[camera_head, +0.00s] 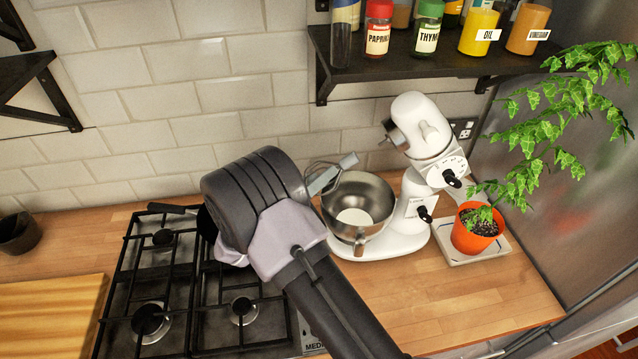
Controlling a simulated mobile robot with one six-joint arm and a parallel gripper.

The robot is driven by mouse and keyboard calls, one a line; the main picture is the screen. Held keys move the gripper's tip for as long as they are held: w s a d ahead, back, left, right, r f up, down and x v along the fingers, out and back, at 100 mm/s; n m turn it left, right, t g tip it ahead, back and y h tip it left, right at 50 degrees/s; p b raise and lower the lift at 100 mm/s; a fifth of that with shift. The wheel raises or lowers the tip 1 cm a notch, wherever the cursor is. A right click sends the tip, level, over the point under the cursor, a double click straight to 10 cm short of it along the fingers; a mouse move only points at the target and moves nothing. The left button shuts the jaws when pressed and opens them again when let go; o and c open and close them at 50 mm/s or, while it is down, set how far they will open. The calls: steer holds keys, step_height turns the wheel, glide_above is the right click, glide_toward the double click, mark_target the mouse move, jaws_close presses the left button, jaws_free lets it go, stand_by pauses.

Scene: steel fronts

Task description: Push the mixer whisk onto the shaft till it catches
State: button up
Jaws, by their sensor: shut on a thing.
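The white stand mixer (412,215) stands on the wooden counter with its head (425,128) tilted up. The dark end of the head, where the shaft sits, faces left; the shaft itself is too small to make out. The steel bowl (374,221) sits on the mixer's base below the head. My gripper (333,178) is beyond my dark wrist, at the bowl's upper left rim in the picture. It is shut on the whisk (318,166), whose thin wires show beside the fingers. The whisk is apart from the mixer head. My wrist hides part of the grip.
A gas hob (160,285) lies left of the mixer, with a dark pan partly behind my arm. An orange potted plant (474,235) stands close on the mixer's right. A shelf (440,66) with spice jars hangs above. The front counter (460,305) is clear.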

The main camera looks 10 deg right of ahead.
mark_target(345, 161)
steer(key=shift+s+d+r, duration=0.1)
steer(key=shift+s+d, duration=0.05)
steer(key=shift+s, duration=0.25)
steer(key=d+r+p, duration=0.2)
steer(key=shift+d+r+p, duration=0.1)
steer(key=shift+d+p, duration=0.2)
steer(key=shift+d+r, duration=0.1)
steer(key=shift+d, duration=0.35)
steer(key=shift+d+r+p, duration=0.5)
steer(key=shift+d+p, duration=0.15)
steer(key=shift+d, duration=0.05)
steer(key=shift+d+r+p, duration=0.5)
steer(key=shift+d+p, duration=0.1)
steer(key=shift+d, duration=0.05)
stand_by(2.1)
